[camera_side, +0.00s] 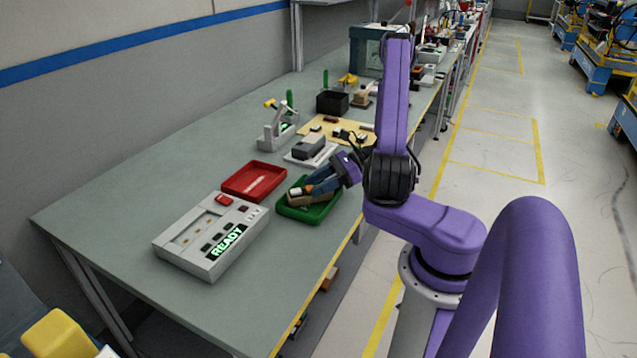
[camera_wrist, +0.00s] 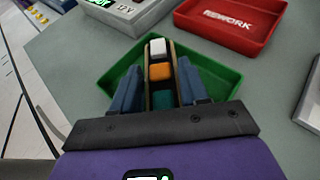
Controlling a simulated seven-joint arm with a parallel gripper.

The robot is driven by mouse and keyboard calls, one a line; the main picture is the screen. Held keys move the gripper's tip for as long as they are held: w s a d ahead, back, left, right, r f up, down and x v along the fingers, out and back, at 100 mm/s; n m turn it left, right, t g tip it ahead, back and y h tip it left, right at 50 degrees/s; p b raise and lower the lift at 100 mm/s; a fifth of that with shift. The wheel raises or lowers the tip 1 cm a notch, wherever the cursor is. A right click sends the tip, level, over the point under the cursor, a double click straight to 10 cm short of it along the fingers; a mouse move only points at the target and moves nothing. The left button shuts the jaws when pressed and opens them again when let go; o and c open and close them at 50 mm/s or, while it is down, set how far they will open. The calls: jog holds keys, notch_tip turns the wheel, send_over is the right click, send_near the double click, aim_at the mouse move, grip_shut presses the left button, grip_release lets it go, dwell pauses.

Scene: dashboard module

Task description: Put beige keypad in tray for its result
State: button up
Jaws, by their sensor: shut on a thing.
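The beige keypad (camera_side: 296,194) is between the fingers of my gripper (camera_side: 312,189), with white, orange and teal buttons showing in the wrist view (camera_wrist: 160,72). My gripper is shut on its sides. The keypad is over or within the green tray (camera_side: 310,216); whether it touches the tray floor I cannot tell. The tray's green walls show around it in the wrist view (camera_wrist: 224,74). The red tray (camera_side: 268,192), marked REWORK in the wrist view (camera_wrist: 232,36), is beside the green one and empty. The grey tester (camera_side: 190,262) reads READY on its display (camera_side: 226,243).
A grey block on a white base (camera_side: 310,150) stands behind the trays. A beige board with small parts (camera_side: 335,128), a grey clamp fixture (camera_side: 276,125) and a black box (camera_side: 332,102) are farther back. The table's left side is clear.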

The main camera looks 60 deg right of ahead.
jog(key=shift+f, duration=0.35)
jog(key=o, duration=1.3)
jog(key=v, duration=1.7)
jog(key=w+a+r+n+g+h, duration=0.2)
jog(key=w+a+n+g, duration=0.2)
jog(key=a+n+g, duration=0.45)
jog(key=w+a+r+n+g+h, duration=0.1)
jog(key=w+a+r+n+g, duration=0.3)
jog(key=a+n, duration=0.65)
jog(key=s+a+r+n+t+h, duration=0.1)
jog(key=s+a+n+t+h, duration=0.2)
jog(key=s+a+n, duration=1.2)
jog(key=n+h, duration=0.3)
jog(key=n, duration=0.2)
jog(key=shift+a+r+n, duration=0.25)
jog(key=shift+r+n, duration=0.05)
